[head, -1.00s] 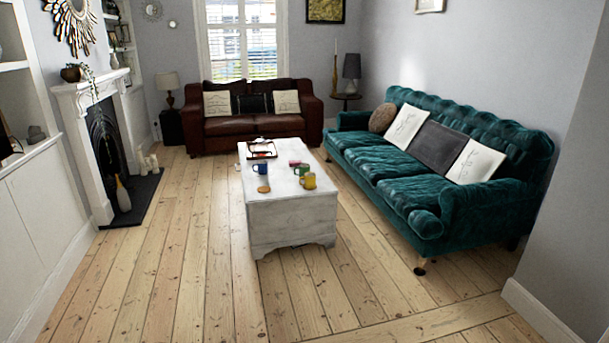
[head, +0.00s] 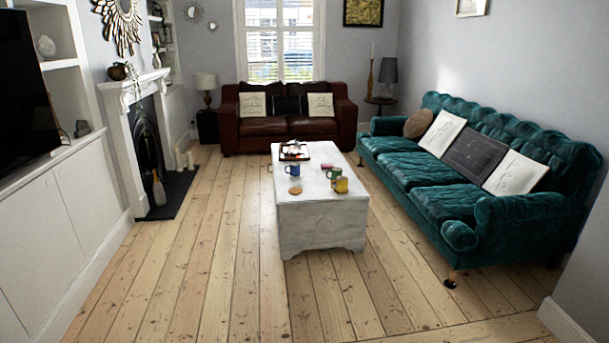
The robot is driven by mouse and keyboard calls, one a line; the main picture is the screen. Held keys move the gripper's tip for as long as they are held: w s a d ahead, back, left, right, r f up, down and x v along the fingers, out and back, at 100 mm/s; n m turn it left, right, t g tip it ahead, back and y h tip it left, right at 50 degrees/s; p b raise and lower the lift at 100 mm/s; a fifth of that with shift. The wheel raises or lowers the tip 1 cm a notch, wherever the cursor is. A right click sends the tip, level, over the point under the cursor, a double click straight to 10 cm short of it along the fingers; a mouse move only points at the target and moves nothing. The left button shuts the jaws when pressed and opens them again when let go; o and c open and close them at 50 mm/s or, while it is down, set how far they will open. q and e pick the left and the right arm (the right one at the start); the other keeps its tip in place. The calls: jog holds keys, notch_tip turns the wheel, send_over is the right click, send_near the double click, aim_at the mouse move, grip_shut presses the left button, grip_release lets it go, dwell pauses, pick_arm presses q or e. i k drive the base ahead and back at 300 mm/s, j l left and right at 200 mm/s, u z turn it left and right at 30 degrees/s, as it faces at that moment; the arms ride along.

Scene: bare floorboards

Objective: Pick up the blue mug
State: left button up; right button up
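The blue mug (head: 293,170) stands on the white chest-like coffee table (head: 320,226) in the middle of the room, towards its left edge. A round tan disc (head: 295,190) lies just in front of it. A green mug (head: 333,172) and a yellow mug (head: 341,185) stand to its right. A small pink item (head: 326,166) lies behind them. A tray (head: 296,154) with things on it lies at the table's far end. Neither of my grippers is in the head view.
A teal sofa (head: 420,182) stands right of the table, a brown leather sofa (head: 262,127) behind it. A fireplace (head: 147,140) and white cabinets (head: 62,215) line the left wall. The floorboards (head: 225,270) in front and left of the table are clear.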

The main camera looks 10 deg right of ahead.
aim_at(293, 169)
jog(key=i+z, duration=0.15)
jog(key=i, duration=3.25)
